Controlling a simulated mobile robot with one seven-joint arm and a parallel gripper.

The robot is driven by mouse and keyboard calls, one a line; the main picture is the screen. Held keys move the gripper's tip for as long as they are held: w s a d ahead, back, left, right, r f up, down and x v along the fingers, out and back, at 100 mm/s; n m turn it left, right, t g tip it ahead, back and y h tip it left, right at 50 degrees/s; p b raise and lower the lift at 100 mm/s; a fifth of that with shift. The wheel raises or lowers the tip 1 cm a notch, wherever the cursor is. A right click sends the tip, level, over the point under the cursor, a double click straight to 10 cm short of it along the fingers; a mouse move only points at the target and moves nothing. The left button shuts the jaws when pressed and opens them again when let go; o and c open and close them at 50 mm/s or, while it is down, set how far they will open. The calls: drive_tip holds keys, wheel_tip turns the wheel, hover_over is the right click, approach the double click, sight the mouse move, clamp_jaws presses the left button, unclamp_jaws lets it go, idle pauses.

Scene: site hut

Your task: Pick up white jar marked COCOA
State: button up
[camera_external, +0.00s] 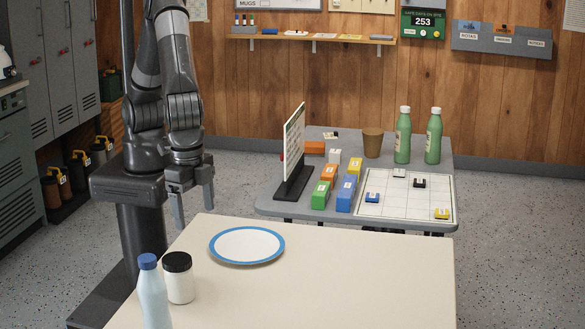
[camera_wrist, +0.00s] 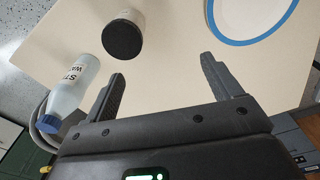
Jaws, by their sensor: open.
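A white jar with a black lid (camera_external: 179,282) stands upright near the left edge of the cream table. In the wrist view it shows mostly as a dark round lid (camera_wrist: 122,41) with a little pale side above it; I cannot read its label. My gripper (camera_external: 193,208) hangs beyond the table's far left edge in the external view, apart from the jar. In the wrist view my gripper (camera_wrist: 162,70) has its fingers wide apart with nothing between them. The jar lies ahead of the left finger.
A pale bottle with a blue cap (camera_external: 152,292) stands close beside the jar; it also shows in the wrist view (camera_wrist: 75,88). A blue-rimmed white plate (camera_external: 247,245) lies on the cream table (camera_external: 350,280), whose right part is clear. A grey table (camera_external: 270,208) behind holds boxes and bottles.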

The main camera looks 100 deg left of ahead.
approach(180, 279)
drive_tip(key=a, duration=0.1)
drive_tip(key=s+a+f, duration=0.1)
drive_tip(key=shift+s+a+f+g, duration=0.25)
drive_tip(key=shift+f+g, duration=0.05)
drive_tip(key=f, duration=1)
drive_tip(key=shift+w+f, duration=0.25)
drive_tip(key=shift+w, duration=0.05)
drive_tip(key=c, duration=1.3)
drive_tip(key=shift+r, duration=0.1)
